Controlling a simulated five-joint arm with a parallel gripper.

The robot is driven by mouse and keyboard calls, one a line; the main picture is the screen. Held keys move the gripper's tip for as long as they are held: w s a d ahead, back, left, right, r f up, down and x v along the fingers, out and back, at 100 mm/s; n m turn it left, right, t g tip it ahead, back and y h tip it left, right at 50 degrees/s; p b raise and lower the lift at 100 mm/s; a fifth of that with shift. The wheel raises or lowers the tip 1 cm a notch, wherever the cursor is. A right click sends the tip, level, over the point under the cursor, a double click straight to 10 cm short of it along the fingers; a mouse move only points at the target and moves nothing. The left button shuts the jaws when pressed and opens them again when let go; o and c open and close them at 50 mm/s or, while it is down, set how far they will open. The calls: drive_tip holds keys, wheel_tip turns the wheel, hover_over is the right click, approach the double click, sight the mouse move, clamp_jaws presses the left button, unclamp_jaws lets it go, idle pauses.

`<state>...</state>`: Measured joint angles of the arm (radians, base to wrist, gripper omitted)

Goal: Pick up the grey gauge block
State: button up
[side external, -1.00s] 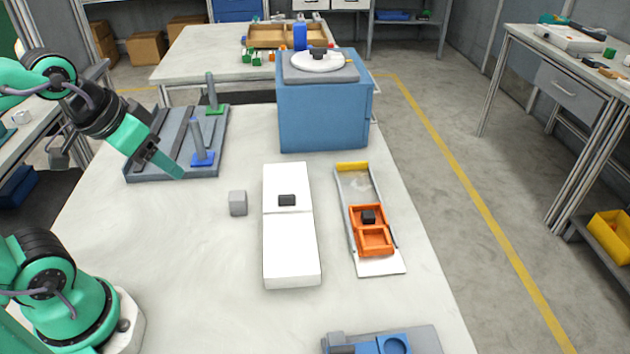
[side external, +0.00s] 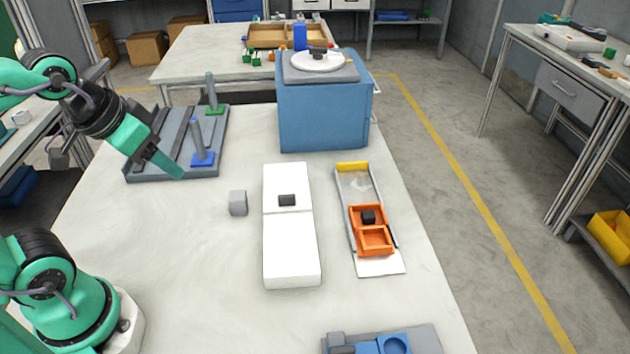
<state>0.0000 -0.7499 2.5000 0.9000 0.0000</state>
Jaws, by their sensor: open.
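The grey gauge block (side external: 238,203) is a small cube standing on the white table, left of a long white block. Nothing touches it. My gripper (side external: 181,176) is up and to the left of the cube, in front of the grey rack, pointing down and to the right. It is apart from the cube and holds nothing that I can see. It is seen nearly edge-on, so the gap between its fingers is hidden.
A grey rack (side external: 135,172) with upright posts stands behind my gripper. A blue box (side external: 325,115) stands at the back. An orange tray (side external: 374,241) lies to the right. The table left of the cube is clear.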

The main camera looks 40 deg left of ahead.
drive_tip(key=shift+o, duration=0.4)
drive_tip(key=shift+w, duration=0.1)
idle(0.3)
drive_tip(key=m+g, duration=0.5)
drive_tip(key=m, duration=0.4)
hover_over(237, 195)
drive_tip(key=f, duration=1.4)
drive_tip(key=shift+s+d+f, duration=0.1)
drive_tip(key=shift+s+d, duration=0.1)
drive_tip(key=shift+d, duration=0.05)
drive_tip(key=shift+w+a+f+g, duration=0.1)
drive_tip(key=shift+w+f+g, duration=0.15)
drive_tip(key=shift+f, duration=0.25)
drive_tip(key=shift+s+a+f, duration=0.1)
drive_tip(key=shift+f, duration=3.8)
drive_tip(key=shift+c, duration=0.2)
drive_tip(key=c, duration=1.1)
